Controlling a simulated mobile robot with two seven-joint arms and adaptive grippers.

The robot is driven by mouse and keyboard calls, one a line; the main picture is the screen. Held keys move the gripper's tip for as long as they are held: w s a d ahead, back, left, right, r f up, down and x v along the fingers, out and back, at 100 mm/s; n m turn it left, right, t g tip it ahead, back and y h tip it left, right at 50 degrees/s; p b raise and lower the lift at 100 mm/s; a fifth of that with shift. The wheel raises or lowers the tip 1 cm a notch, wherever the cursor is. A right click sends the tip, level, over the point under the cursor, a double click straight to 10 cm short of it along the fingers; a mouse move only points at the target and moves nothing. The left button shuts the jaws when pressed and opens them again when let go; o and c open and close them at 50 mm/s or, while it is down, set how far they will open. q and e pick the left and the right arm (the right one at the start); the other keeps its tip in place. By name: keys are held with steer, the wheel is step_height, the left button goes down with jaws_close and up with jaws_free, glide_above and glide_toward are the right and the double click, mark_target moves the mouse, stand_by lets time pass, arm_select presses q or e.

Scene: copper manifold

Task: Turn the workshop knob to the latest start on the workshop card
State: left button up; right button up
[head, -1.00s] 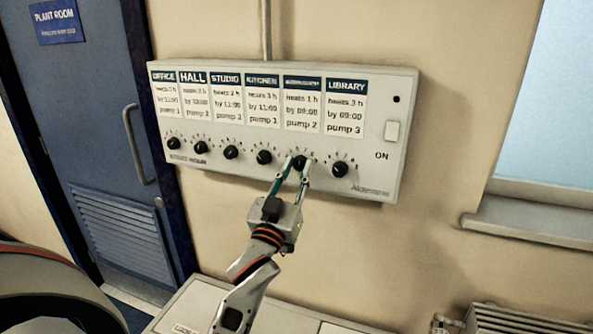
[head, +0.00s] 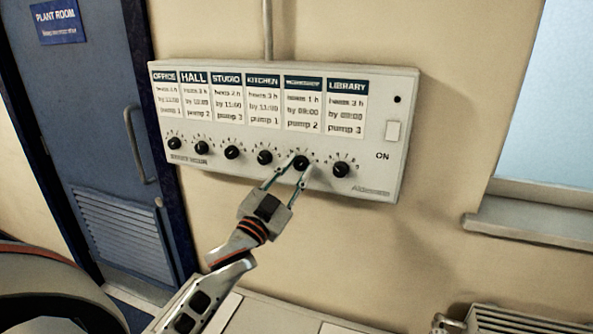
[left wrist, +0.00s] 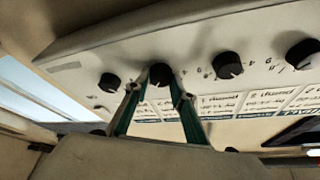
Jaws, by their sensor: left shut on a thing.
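The workshop knob (head: 301,162) is the small black dial under the workshop card (head: 303,102), fifth from the left on the white wall panel (head: 372,186). The card seems to read heats 1 h, by 09:00, pump 2. My left gripper (head: 299,168) has its thin fingers on either side of this knob and is shut on it. In the left wrist view, which looks upside down, the knob (left wrist: 160,74) sits between the two green-backed fingertips (left wrist: 156,86). The knob's pointer is too small to read. My right gripper is not in view.
Close neighbours are the kitchen knob (head: 264,157) on the left and the library knob (head: 340,169) on the right. A light switch-like rocker (head: 392,131) marked ON is at the panel's right. A window sill (head: 525,225) juts out at the right.

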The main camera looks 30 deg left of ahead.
arm_select(q)
steer(key=shift+m, duration=0.4)
steer(key=o, duration=1.1)
steer(key=v, duration=1.2)
steer(key=shift+s+a+r, duration=0.1)
steer(key=shift+a, duration=0.05)
step_height(320, 180, down, 15)
steer(key=d+n+g, duration=0.1)
steer(key=d+g, duration=0.2)
steer(key=g, duration=0.1)
steer(key=s+d+f+g+h, duration=0.1)
steer(key=s+d+f, duration=0.3)
steer(key=f, duration=0.6)
steer(key=s+d+f+g+h, duration=0.1)
steer(key=s+d+f+g, duration=0.2)
steer(key=f, duration=0.7)
steer(key=s+d+f+n+g+h, duration=0.1)
steer(key=s+d+f+g, duration=0.2)
steer(key=s+f, duration=0.4)
steer(key=shift+d+f+g, duration=0.1)
steer(key=shift+d+f, duration=0.15)
steer(key=shift+f, duration=0.35)
steer(key=shift+d+f+g, duration=0.1)
steer(key=shift+d+f, duration=0.2)
steer(key=shift+f, duration=0.3)
steer(key=shift+d+f+g, duration=0.1)
steer(key=shift+d+f, duration=0.15)
steer(key=shift+f, duration=0.4)
